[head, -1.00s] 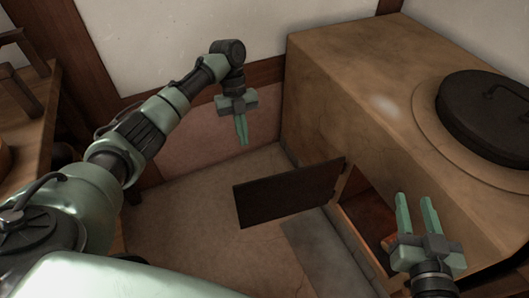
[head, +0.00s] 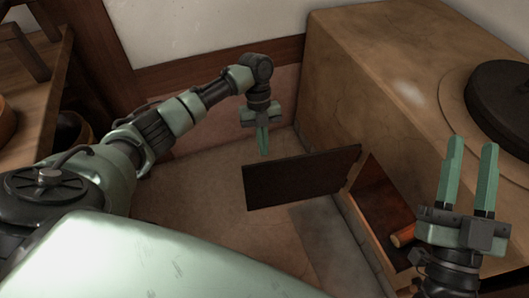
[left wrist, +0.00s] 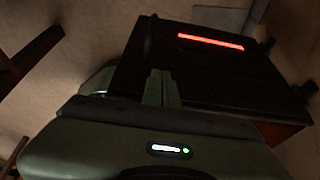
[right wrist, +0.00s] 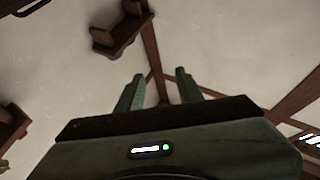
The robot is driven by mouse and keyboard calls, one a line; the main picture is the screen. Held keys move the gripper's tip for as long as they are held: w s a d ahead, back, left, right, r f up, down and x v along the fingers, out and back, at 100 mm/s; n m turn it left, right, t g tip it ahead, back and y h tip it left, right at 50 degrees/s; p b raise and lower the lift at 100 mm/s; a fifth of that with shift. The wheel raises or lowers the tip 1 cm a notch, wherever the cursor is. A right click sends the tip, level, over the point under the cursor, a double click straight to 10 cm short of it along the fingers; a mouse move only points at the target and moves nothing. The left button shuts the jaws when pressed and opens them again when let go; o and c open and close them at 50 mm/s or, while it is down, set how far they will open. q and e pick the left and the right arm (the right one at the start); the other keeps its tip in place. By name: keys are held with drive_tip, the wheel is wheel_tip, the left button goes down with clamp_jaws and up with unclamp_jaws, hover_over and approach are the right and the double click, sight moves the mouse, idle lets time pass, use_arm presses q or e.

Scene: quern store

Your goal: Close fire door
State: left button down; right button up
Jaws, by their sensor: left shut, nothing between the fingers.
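The fire door (head: 302,178) is a dark flat panel, swung open from the left edge of the stove's firebox opening (head: 378,205). My left gripper (head: 263,142) is shut and empty, pointing down just behind the door's upper edge in the head view. In the left wrist view the door (left wrist: 215,75) fills much of the picture as a dark panel with a glowing red slot, beyond the closed fingertips (left wrist: 158,80). I cannot tell whether they touch it. My right gripper (head: 470,175) is open and empty, pointing up in front of the stove.
The clay stove (head: 345,75) stands at the right, with a dark round lid (head: 500,105) on top. An orange-brown log (head: 403,236) lies in the opening. Wooden shelving (head: 35,100) stands at the left. The floor left of the door is clear.

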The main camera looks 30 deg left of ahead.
use_arm(q)
drive_tip(key=shift+s+d, duration=0.75)
drive_tip(key=shift+s, duration=0.15)
use_arm(e)
drive_tip(key=shift+s+r+t, duration=0.35)
drive_tip(key=shift+r+t, duration=0.05)
drive_tip(key=shift+r, duration=0.2)
